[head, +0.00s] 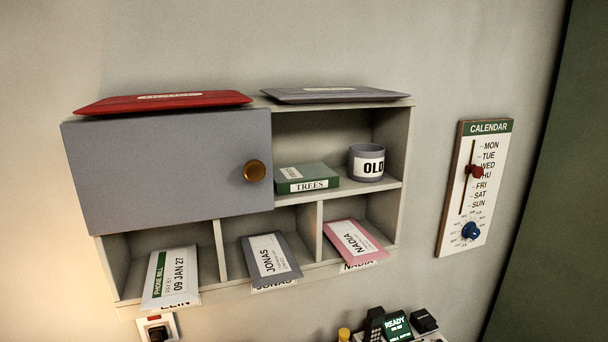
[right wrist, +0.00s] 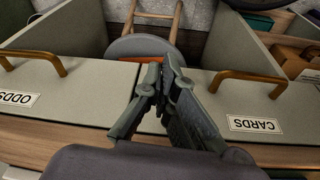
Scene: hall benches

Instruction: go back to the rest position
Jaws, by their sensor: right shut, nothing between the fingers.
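My right gripper (right wrist: 158,72) shows in the right wrist view, its fingers shut with nothing between them. It is in front of two pale drawer fronts, the one labelled ODDS (right wrist: 78,98) to its left and the one labelled CARDS (right wrist: 270,103) to its right. The labels appear upside down. Its fingertips overlap a round grey object (right wrist: 140,45) in the picture; I cannot tell the distance. Neither gripper shows in the head view, and my left gripper is in no view.
A calendar board (head: 475,190) hangs right. Small devices (head: 397,325) stand below. Drawer handles (right wrist: 250,82) protrude beside my right gripper.

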